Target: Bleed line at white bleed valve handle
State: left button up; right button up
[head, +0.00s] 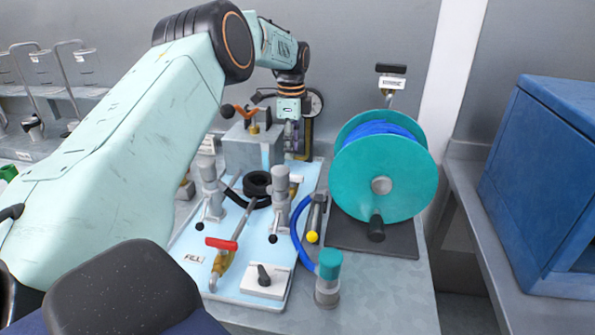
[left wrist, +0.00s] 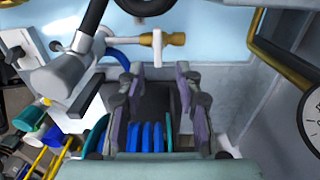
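In the left wrist view, the white bleed valve handle (left wrist: 157,50) hangs from a short brass valve (left wrist: 176,39) on the pale blue panel (left wrist: 225,35). My left gripper (left wrist: 160,72) is open, its two purple-padded fingers apart with nothing held between them. The handle shows just beyond the fingertips, roughly in line with the gap; I cannot tell the exact distance. In the head view, my left gripper (head: 292,135) points down beside the grey block at the back of the panel. The brass valve (head: 296,184) is partly hidden behind a grey cylinder there. My right gripper is not in view.
A teal reel with blue hose (head: 383,173) stands right of the panel. A red-handled valve (head: 221,244), a black-knobbed switch (head: 264,279) and grey upright fittings (head: 280,195) stand on the panel. A round gauge (head: 315,103) is close behind my left gripper.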

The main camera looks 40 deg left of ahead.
aim_at(292, 174)
pick_arm(q)
notch_tip(292, 174, down, 7)
jog(key=shift+s+f, duration=0.1)
jog(key=shift+s, duration=0.05)
jog(key=shift+d+f, duration=0.15)
jog(key=shift+c, duration=0.3)
grip_shut()
dwell(0.3)
